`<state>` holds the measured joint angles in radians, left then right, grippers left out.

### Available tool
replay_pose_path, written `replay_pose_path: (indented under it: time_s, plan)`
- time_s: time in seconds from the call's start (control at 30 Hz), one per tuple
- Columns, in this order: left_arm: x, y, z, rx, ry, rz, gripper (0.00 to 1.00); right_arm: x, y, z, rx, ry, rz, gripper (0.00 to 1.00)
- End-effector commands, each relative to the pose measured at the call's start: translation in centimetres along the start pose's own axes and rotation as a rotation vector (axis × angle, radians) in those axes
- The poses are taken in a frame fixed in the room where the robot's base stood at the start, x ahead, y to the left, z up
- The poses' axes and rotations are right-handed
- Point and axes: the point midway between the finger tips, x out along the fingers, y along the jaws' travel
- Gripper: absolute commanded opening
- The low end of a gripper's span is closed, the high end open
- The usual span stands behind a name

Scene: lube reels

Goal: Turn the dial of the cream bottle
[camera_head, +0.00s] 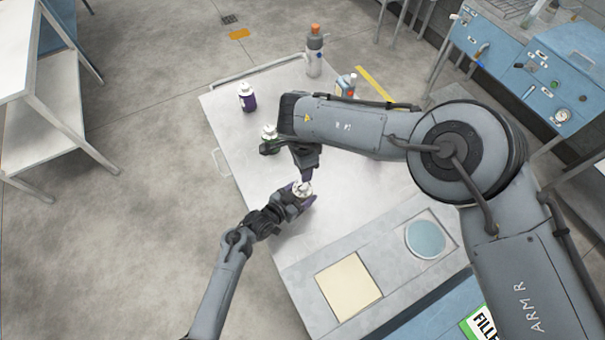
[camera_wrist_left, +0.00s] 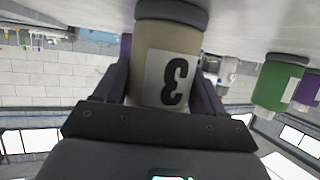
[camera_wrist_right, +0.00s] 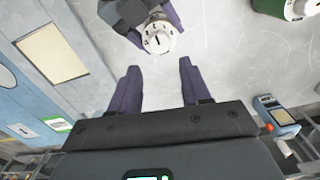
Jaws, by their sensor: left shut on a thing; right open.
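The cream bottle (camera_wrist_left: 150,50) carries a label with a 3, which appears upside down in the left wrist view. My left gripper (camera_head: 297,196) is shut around its body. The bottle's white dial (camera_wrist_right: 158,38) has marks around its rim and a dark pointer line; it also shows in the head view (camera_head: 302,187). My right gripper (camera_wrist_right: 157,80) is open and empty, its purple fingers apart. The dial lies beyond its fingertips, not between them. In the head view the right gripper (camera_head: 306,170) hangs just above and behind the dial, partly hidden by my arm.
A purple bottle (camera_head: 247,98) and a green bottle (camera_head: 269,133) stand on the table (camera_head: 222,125). An orange-topped bottle (camera_head: 314,58) and a blue device (camera_head: 345,84) stand farther back. A cream pad (camera_head: 348,286) and a round blue plate (camera_head: 425,238) lie at the front.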

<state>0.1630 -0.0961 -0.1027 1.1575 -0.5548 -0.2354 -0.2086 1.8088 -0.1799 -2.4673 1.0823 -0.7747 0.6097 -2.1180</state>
Motion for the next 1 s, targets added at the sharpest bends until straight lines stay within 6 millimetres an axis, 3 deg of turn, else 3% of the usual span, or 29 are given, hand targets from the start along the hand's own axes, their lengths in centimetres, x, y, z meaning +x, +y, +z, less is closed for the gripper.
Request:
replay_pose_path:
  time_s: [0.23,0.67,0.7,0.9,1.0]
  plan:
    - [0.0,0.0,0.2,-0.001,-0.003,-0.001,0.29,-2.3,0.0,0.0,0.000,0.000,0.000,0.47]
    - [0.0,0.0,0.2,-0.001,-0.003,-0.001,0.29,-2.6,0.0,0.0,0.000,0.000,0.001,0.47]
    - [0.0,0.0,0.2,-0.001,-0.003,-0.001,0.72,-2.6,0.0,0.0,0.000,0.000,0.001,0.47]
    - [0.0,0.0,0.1,-0.001,-0.002,-0.001,1.00,-2.6,0.0,0.0,0.000,0.000,0.000,0.47]
    - [0.0,0.0,0.1,0.000,-0.001,0.000,1.00,-2.6,0.0,0.0,0.000,0.000,0.000,0.47]
